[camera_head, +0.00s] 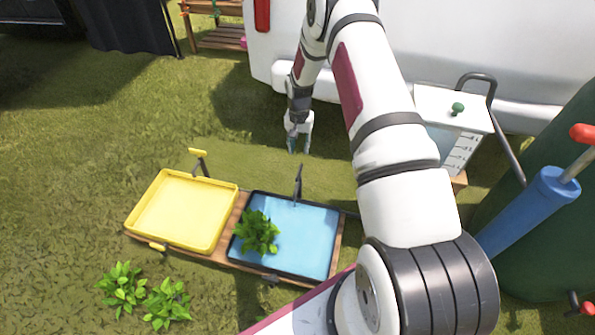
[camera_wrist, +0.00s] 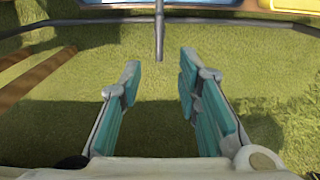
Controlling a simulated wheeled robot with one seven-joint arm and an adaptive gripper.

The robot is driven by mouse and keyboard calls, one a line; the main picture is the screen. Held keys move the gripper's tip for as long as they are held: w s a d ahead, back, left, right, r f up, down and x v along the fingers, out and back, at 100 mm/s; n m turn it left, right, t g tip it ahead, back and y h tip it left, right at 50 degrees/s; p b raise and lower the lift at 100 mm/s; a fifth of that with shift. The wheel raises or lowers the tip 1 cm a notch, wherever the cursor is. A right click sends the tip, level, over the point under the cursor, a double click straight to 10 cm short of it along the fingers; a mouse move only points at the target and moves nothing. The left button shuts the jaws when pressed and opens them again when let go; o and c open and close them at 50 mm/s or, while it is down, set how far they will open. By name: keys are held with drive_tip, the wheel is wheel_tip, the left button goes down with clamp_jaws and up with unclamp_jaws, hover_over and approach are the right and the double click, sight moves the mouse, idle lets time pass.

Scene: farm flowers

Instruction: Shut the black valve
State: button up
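A black upright valve (camera_head: 298,184) stands at the back edge of the blue basin (camera_head: 310,240), which has a black rim. In the wrist view a thin dark upright rod (camera_wrist: 159,35), apparently this valve, shows ahead, centred between my fingers. My gripper (camera_head: 298,146) hangs behind the basin, beyond the valve, with its fingers pointing down. The wrist view shows my gripper (camera_wrist: 160,82) open and empty, its teal finger pads apart and not touching the rod. The valve's exact turn position is too small to tell.
A yellow tray (camera_head: 183,208) with a yellow-handled upright (camera_head: 199,158) stands left of the basin. A leafy plant (camera_head: 257,232) sits in the basin. Grass lies open at left.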

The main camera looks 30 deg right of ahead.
sight(299, 170)
wheel_tip(299, 170, down, 12)
drive_tip(key=b, duration=0.4)
drive_tip(key=shift+f+b, duration=0.2)
drive_tip(key=shift+b, duration=0.15)
clamp_jaws()
